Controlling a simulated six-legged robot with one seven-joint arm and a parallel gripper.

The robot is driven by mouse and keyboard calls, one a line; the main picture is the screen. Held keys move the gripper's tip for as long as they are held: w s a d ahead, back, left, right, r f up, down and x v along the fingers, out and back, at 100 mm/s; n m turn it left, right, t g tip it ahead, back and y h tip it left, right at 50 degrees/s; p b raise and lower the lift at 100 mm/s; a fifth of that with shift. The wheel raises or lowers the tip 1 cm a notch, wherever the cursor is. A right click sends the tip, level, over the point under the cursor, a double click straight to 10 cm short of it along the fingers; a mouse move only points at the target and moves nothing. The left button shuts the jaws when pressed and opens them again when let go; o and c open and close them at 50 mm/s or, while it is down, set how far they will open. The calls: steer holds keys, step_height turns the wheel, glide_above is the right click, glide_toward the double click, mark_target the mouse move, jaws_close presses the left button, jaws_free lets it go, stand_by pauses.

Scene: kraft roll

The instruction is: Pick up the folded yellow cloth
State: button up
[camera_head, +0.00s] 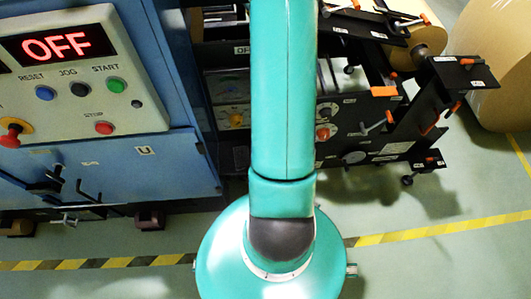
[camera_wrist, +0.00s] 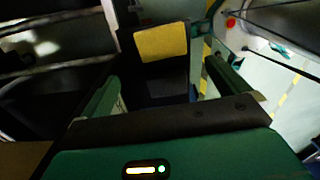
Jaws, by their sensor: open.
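The folded yellow cloth (camera_wrist: 161,42) shows in the wrist view at the upper middle. It is a flat yellow rectangle on a dark, box-like surface (camera_wrist: 165,86). My gripper (camera_wrist: 163,78) is open, with one green finger at the left and one at the right. The cloth lies beyond the fingertips, roughly in line with the gap, and nothing is between the fingers. I cannot tell the distance. In the head view neither the cloth nor my gripper shows; my teal arm fills the middle.
A blue machine cabinet (camera_head: 100,175) with an OFF display (camera_head: 57,45) stands at the left. A black machine frame (camera_head: 390,120) with orange handles is at the right, and a large kraft roll (camera_head: 500,60) beyond it. Yellow-black tape (camera_head: 440,230) crosses the open floor.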

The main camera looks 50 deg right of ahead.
steer(key=f, duration=0.6)
steer(key=shift+s+f, duration=0.15)
steer(key=shift+s, duration=0.05)
steer(key=shift+w+f, duration=0.1)
steer(key=shift+f, duration=2.7)
steer(key=c, duration=0.7)
